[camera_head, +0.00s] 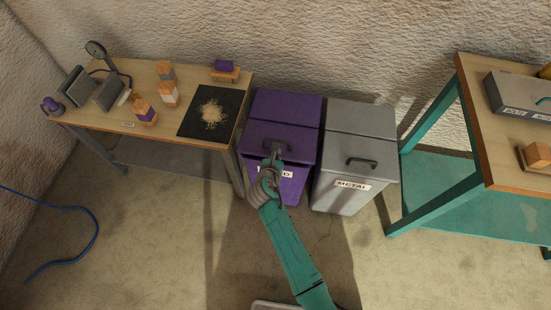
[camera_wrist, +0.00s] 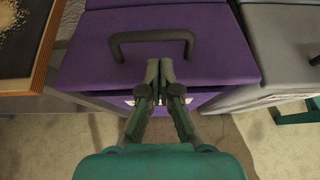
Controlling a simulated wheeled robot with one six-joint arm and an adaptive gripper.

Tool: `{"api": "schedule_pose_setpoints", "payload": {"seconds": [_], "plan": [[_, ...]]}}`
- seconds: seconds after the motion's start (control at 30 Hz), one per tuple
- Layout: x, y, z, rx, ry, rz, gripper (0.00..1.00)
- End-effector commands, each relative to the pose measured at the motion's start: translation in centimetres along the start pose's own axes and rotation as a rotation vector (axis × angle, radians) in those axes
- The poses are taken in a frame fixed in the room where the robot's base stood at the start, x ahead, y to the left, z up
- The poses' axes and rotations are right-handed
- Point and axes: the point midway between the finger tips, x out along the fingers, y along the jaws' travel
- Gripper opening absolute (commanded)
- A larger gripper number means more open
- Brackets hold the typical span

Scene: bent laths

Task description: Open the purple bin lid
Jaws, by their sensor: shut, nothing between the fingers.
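The purple bin (camera_head: 292,184) stands on the floor between the wooden table and a grey bin. Its purple lid (camera_head: 290,133) lies across the top, seemingly down; I cannot tell if it is slightly ajar. The dark bar handle of the lid (camera_wrist: 153,37) shows whole in the wrist view; in the head view my gripper partly covers it. My gripper (camera_head: 273,153) is shut and empty at the front of the bin. In the wrist view its fingertips (camera_wrist: 160,68) are together just below the handle, over the lid's front edge. I cannot tell whether they touch the lid.
The grey METAL bin (camera_head: 349,185) stands close on the right. The wooden table (camera_head: 156,78) with blocks and a black mat (camera_head: 193,126) is close on the left. A teal-framed bench (camera_head: 473,120) stands at the right. The floor in front is mostly clear, with a blue cable (camera_head: 96,226) far left.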

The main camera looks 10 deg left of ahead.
Motion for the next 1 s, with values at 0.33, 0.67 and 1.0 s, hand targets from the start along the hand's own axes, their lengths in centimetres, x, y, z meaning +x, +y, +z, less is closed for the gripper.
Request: {"api": "schedule_pose_setpoints", "payload": {"seconds": [0.33, 0.67, 1.0], "plan": [[3.6, -0.1, 0.0, 0.001, 0.001, -0.001, 0.0], [3.8, 0.0, 0.0, 0.001, 0.0, 0.0, 0.0], [3.7, 0.0, 0.9, 0.002, 0.0, 0.0, 0.0]]}}
